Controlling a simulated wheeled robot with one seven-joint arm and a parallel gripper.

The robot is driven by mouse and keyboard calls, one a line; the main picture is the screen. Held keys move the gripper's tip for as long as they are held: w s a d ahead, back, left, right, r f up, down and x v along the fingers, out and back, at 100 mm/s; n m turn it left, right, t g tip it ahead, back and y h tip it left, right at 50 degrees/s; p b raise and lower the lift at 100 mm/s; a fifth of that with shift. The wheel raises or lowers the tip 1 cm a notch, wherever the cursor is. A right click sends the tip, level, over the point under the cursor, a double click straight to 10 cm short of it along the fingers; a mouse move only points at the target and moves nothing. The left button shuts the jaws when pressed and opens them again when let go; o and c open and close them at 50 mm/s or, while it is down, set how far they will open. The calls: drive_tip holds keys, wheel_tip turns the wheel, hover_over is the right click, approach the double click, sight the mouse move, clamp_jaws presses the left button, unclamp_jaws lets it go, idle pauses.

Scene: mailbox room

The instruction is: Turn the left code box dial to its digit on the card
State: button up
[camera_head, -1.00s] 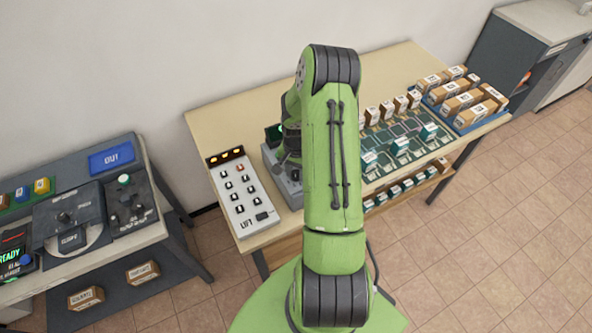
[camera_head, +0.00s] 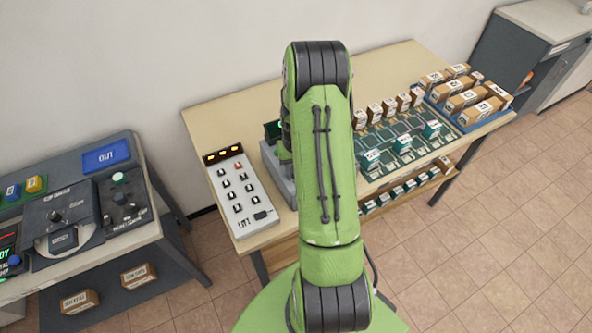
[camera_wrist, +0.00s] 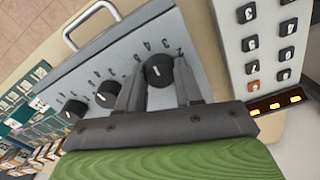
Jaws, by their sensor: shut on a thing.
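The code box (camera_wrist: 120,50) is a grey box with a metal handle and several black dials in a row, with digits printed around them. My gripper (camera_wrist: 159,82) is shut on the end dial (camera_wrist: 158,68), nearest the keypad panel, with one finger on each side. This is the left dial as the head view lies. A white mark shows on its face; which digit it points to is not clear. Two other dials (camera_wrist: 108,92) (camera_wrist: 75,108) are free. In the head view, my arm hides the gripper and most of the code box (camera_head: 278,172). I cannot make out the card.
A white keypad panel (camera_head: 243,195) stands close beside the code box; it also shows in the wrist view (camera_wrist: 262,45). A grey desk (camera_head: 150,225) is at the left.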

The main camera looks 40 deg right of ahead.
drive_tip(key=shift+n, duration=0.6)
drive_tip(key=o, duration=1)
drive_tip(key=shift+o, duration=0.2)
wheel_tip(320, 180, up, 16)
drive_tip(key=shift+f, duration=0.1)
